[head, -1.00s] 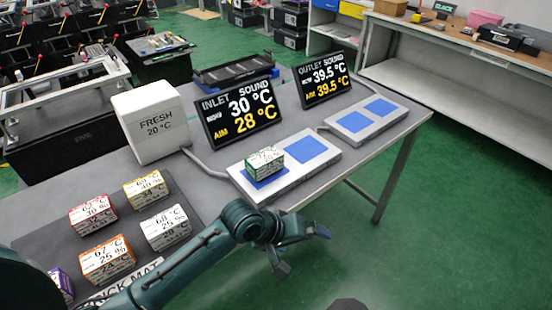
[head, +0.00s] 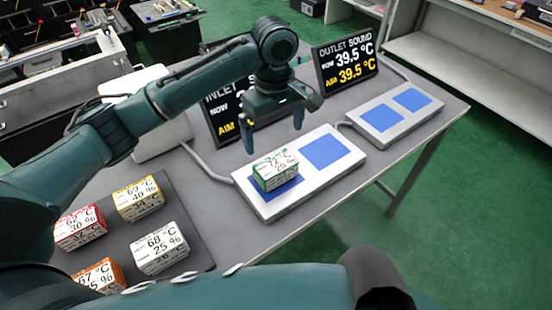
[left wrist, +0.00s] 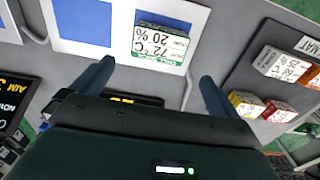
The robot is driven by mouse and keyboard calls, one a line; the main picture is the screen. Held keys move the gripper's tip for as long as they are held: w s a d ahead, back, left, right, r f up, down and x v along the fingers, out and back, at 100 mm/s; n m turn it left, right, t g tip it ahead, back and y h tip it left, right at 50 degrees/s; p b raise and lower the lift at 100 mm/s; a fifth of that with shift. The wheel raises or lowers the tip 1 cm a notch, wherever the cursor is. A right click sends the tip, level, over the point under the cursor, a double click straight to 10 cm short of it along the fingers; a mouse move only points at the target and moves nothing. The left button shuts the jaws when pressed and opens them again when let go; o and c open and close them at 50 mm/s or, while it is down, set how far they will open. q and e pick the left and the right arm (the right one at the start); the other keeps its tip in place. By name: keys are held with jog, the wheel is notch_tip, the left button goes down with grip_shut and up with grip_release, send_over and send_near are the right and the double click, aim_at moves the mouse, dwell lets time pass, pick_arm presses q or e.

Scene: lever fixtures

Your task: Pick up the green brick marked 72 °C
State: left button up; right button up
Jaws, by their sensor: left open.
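The green brick marked 72 °C, 20 % (head: 275,170) lies on the left blue square of the near white plate (head: 258,206). In the left wrist view the brick (left wrist: 160,45) shows upside down, just beyond and between the fingers. My left gripper (head: 272,132) is open and empty, pointing down above and behind the brick, apart from it. In the left wrist view the gripper (left wrist: 157,72) has its fingers spread wider than the brick. My right gripper is not visible.
A dark mat (head: 190,205) at left holds yellow (head: 139,198), red (head: 80,229), white (head: 160,248) and orange (head: 99,276) bricks. The inlet screen (head: 221,113) is partly hidden by my arm. The outlet screen (head: 346,65) and second plate (head: 377,138) are at right.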

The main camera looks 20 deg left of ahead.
aim_at(276, 163)
pick_arm(q)
jog(key=f, duration=0.6)
jog(key=shift+s, duration=0.3)
jog(key=shift+w+d+f, duration=0.1)
jog(key=shift+f, duration=1.5)
jog(key=shift+w+d+f, duration=0.1)
jog(key=shift+f, duration=1.45)
jog(key=c, duration=0.9)
